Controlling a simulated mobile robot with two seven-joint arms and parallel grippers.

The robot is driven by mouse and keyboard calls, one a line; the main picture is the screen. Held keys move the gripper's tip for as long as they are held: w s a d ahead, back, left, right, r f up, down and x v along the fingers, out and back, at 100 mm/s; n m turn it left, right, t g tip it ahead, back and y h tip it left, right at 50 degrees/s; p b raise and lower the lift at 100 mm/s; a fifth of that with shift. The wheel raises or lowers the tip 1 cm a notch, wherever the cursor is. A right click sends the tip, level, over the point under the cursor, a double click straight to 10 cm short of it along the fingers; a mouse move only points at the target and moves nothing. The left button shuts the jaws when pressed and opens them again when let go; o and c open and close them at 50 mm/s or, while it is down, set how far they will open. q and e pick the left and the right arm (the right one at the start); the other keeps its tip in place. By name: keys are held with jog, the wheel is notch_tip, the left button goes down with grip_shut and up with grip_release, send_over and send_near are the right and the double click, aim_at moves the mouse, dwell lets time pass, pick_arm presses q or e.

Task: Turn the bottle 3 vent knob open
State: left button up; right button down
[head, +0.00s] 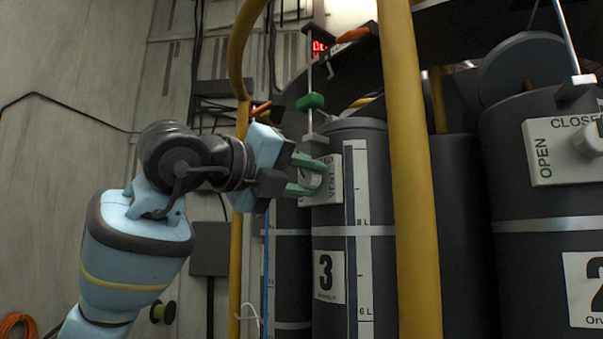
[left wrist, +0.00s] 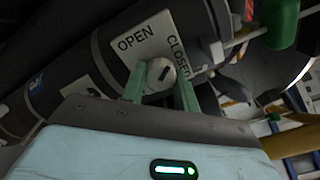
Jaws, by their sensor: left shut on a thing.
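Bottle 3 (head: 328,235) is a dark grey upright cylinder with a white "3" label and a level scale. Its vent plate (head: 334,172) is white and partly hidden behind my left gripper. My left gripper (head: 308,177) has green fingers and is shut on the vent knob (head: 311,180). In the left wrist view the pale round knob (left wrist: 160,74) sits between the two green fingers (left wrist: 160,90). A dark slot mark shows on its face. The plate (left wrist: 150,42) reads OPEN at left and CLOSED at right. My right gripper is not in view.
A yellow upright post (head: 408,180) stands just right of bottle 3, and another yellow post (head: 238,200) stands to its left. A second bottle (head: 535,260) with its own OPEN/CLOSED plate (head: 556,150) is at right. A green handle (head: 310,102) is above the gripper.

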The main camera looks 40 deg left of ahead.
pick_arm(q)
jog(key=shift+r+n, duration=0.1)
jog(key=shift+n, duration=0.8)
jog(key=n+p, duration=0.1)
jog(key=n, duration=0.1)
jog(key=shift+s+r+n, duration=0.1)
jog(key=shift+n, duration=0.3)
jog(key=n+p, duration=0.2)
jog(key=n, duration=0.2)
jog(key=shift+d, duration=0.1)
jog(key=shift+n+p, duration=0.4)
jog(key=shift+n, duration=0.3)
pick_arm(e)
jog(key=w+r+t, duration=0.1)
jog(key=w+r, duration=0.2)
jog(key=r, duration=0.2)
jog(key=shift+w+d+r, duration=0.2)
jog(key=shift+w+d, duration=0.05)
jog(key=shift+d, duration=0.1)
pick_arm(q)
jog(key=shift+n, duration=0.3)
jog(key=o, duration=0.9)
jog(key=shift+o, duration=0.4)
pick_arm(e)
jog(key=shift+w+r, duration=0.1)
